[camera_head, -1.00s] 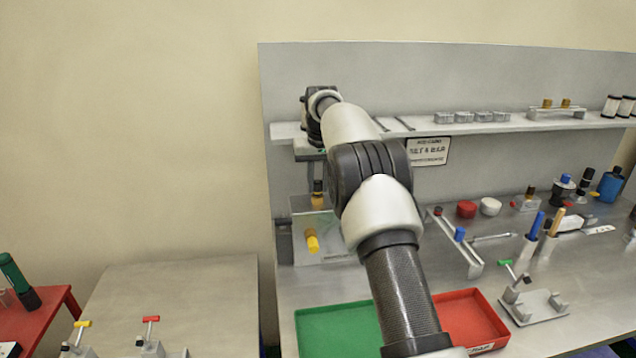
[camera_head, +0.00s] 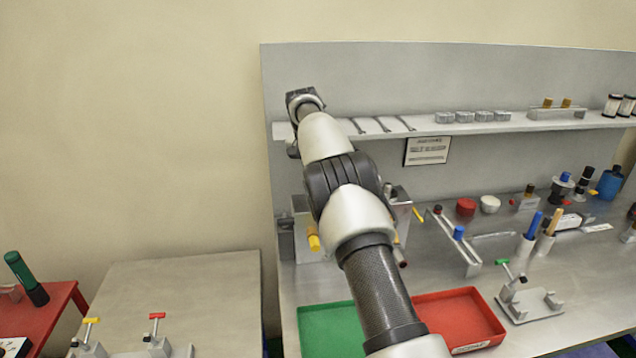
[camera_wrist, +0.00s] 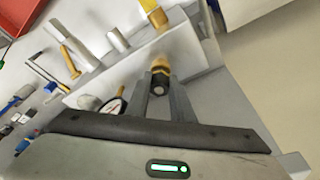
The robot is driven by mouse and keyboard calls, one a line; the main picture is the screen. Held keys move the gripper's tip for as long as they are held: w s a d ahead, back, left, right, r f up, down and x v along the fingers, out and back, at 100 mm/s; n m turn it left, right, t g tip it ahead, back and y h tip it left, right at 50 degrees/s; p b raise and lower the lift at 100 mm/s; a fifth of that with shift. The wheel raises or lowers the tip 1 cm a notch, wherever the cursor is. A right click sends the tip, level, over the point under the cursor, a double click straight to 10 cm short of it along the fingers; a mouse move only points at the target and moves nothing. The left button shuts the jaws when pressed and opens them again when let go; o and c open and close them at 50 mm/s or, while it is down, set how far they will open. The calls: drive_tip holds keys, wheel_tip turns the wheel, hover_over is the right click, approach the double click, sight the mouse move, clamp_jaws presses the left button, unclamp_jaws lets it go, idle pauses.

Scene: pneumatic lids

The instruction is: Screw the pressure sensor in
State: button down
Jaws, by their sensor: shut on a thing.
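In the wrist view my gripper (camera_wrist: 162,84) is shut on the pressure sensor (camera_wrist: 160,67), a small piece with a brass end and a black body. The sensor's brass end points at a light grey block (camera_wrist: 130,72); I cannot tell whether it touches or sits in a port. A yellow fitting (camera_wrist: 152,12) stands out from the block's far end. In the head view my arm hides the gripper and the sensor. There the yellow fitting (camera_head: 313,240) shows left of my arm, and part of the block (camera_head: 401,212) shows on its right.
A round dial gauge (camera_wrist: 112,106) lies close to the left finger. A green tray (camera_head: 325,322) and a red tray (camera_head: 440,302) lie at the bench front. A shelf (camera_head: 480,126) with small parts crosses behind my arm. Tools and bottles stand at the right.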

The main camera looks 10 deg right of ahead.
drive_tip(key=shift+w+m, duration=0.1)
drive_tip(key=shift+m, duration=1)
drive_tip(key=shift+h, duration=0.3)
drive_tip(key=c, duration=1.5)
unclamp_jaws()
drive_tip(key=shift+f, duration=0.1)
drive_tip(key=shift+c, duration=0.6)
drive_tip(key=shift+n+y+b, duration=0.4)
drive_tip(key=shift+n+b, duration=1)
drive_tip(key=shift+b, duration=0.8)
